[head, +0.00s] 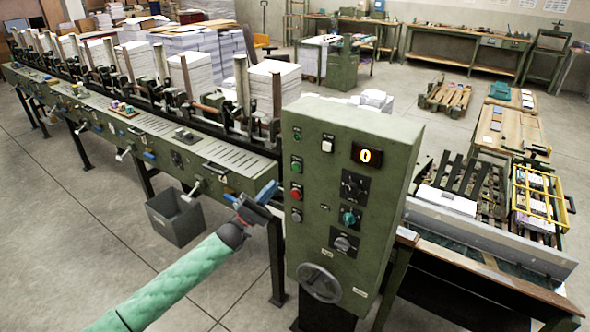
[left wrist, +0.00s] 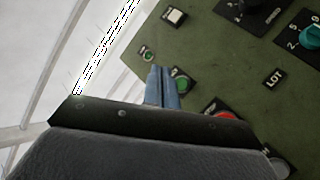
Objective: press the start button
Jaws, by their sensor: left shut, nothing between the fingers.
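The green control panel (head: 335,230) stands upright at the centre of the head view. On its left side a green button (head: 297,164) sits above a red button (head: 296,193). The labels beside them are too small to read. My left gripper (head: 272,187) is shut and empty, just left of the panel, a little lower than the green button. In the left wrist view, its blue fingertips (left wrist: 162,70) lie together beside the green button (left wrist: 183,85), with the red button (left wrist: 226,115) lower right. I cannot tell whether they touch the panel. My right gripper is out of view.
A small green lamp (head: 297,134), a white switch (head: 328,143), a lit display (head: 367,156), knobs (head: 350,217) and a handwheel (head: 320,283) share the panel. The long gathering machine (head: 150,130) runs left. A grey bin (head: 176,218) stands on the floor below it.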

